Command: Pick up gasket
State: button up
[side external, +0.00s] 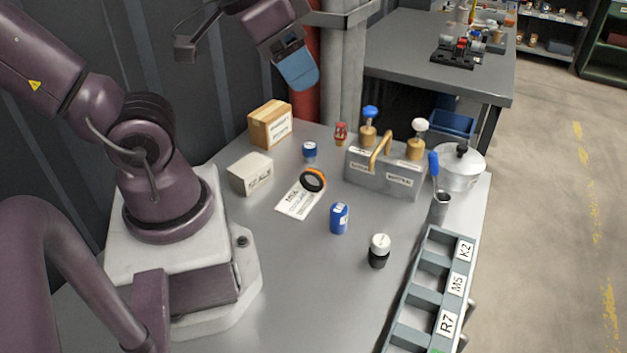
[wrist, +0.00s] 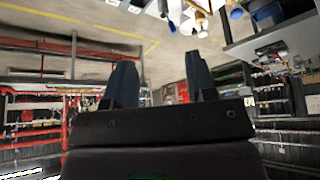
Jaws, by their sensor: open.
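A black and orange ring (side external: 313,180), which appears to be the gasket, rests at the top end of a white printed card (side external: 296,202) on the grey bench. My gripper (side external: 299,82) is raised well above the back of the bench, up and to the left of the pump block, and apart from the ring. In the wrist view its two dark blue fingers (wrist: 160,62) stand apart with nothing between them. The wrist view looks out across the room, and I cannot make out the ring there.
Near the ring are a cream box (side external: 251,174), a cardboard box (side external: 270,124), a blue-capped jar (side external: 310,151) and a blue can (side external: 339,218). A metal pump block (side external: 384,179) with valves and a labelled bin rack (side external: 432,290) stand right. The front-centre bench is clear.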

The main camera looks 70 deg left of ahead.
aim_at(311, 179)
jog(key=o, duration=0.7)
jog(key=shift+c, duration=0.2)
